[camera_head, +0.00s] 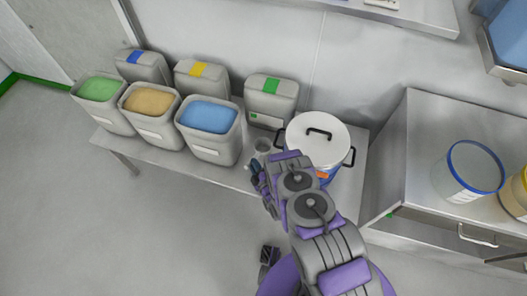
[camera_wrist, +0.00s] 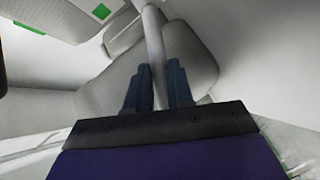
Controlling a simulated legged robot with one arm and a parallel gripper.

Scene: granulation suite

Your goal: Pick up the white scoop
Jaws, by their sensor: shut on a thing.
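The white scoop shows in the wrist view as a pale, straight handle (camera_wrist: 153,40) standing between my two dark blue fingers. My gripper (camera_wrist: 158,66) is shut on this handle. In the head view my gripper (camera_head: 257,172) is over the bench, between the blue-filled bin and the white-lidded pot. A small pale, cup-like part, which seems to be the scoop (camera_head: 262,147), shows just beyond the fingers. My arm and fingers hide the rest of it. I cannot tell whether the scoop still touches the bench.
Open bins with green (camera_head: 99,88), tan (camera_head: 149,101) and blue (camera_head: 207,116) contents stand left on the bench (camera_head: 239,178). Closed grey containers (camera_head: 272,100) stand behind. The lidded pot (camera_head: 318,138) is close right. A steel cabinet (camera_head: 430,190) bears a clear blue-rimmed tub (camera_head: 452,182).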

